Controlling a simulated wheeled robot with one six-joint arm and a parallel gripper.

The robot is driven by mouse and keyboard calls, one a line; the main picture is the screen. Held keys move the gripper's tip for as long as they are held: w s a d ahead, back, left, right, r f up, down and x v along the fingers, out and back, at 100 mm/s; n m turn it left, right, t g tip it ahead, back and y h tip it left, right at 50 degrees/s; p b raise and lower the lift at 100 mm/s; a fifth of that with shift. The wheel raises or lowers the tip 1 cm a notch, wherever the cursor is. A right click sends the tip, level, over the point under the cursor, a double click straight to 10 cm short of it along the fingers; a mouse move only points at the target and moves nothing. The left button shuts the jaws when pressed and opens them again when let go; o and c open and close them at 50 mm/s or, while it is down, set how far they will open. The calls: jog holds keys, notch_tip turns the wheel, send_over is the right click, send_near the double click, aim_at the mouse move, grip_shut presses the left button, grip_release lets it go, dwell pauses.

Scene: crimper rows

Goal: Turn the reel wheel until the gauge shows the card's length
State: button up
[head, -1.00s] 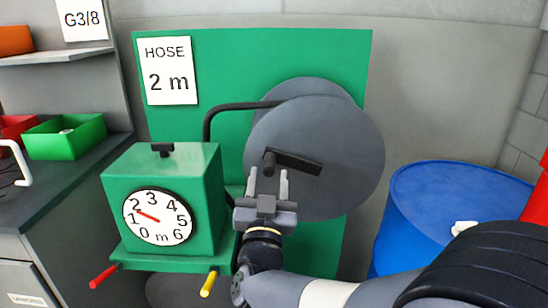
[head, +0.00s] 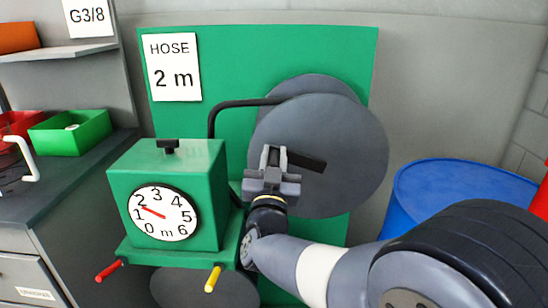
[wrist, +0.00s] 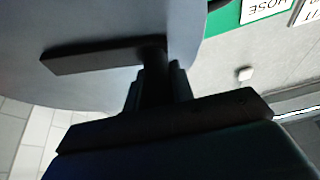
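The reel wheel (head: 345,135) is a large grey disc with a black crank arm (head: 308,162) on its face. My gripper (head: 273,157) is at the crank's left end, with its fingers close on both sides of the crank's grip. In the wrist view the dark grip (wrist: 154,75) stands between the fingers, which appear shut on it. The gauge (head: 165,214) is a white dial numbered 0 to 6, on a green box. Its red needle points between 1 and 2. The white card (head: 172,67) reads "HOSE 2 m".
The green box (head: 205,190) has a red-tipped lever and a yellow-tipped lever below it. A black hose (head: 213,120) runs from the box to the reel. A blue drum (head: 425,185) stands at right. A counter with green (head: 75,133) and red bins is at left.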

aim_at(295, 123)
grip_shut()
jog(key=shift+d+r+m+h+b, duration=0.15)
jog(key=shift+r+m+h+b, duration=0.2)
jog(key=shift+m, duration=0.25)
jog(key=d+r+m+h, duration=0.1)
jog(key=m, duration=0.1)
jog(key=d+r+m+g+h, duration=0.1)
jog(key=m, duration=0.1)
jog(key=d+r+m+h+b, duration=0.1)
jog(key=m, duration=0.1)
jog(key=shift+r+m, duration=0.35)
jog(key=shift+m, duration=0.05)
jog(key=o, duration=0.6)
grip_release()
jog(key=shift+c, duration=0.2)
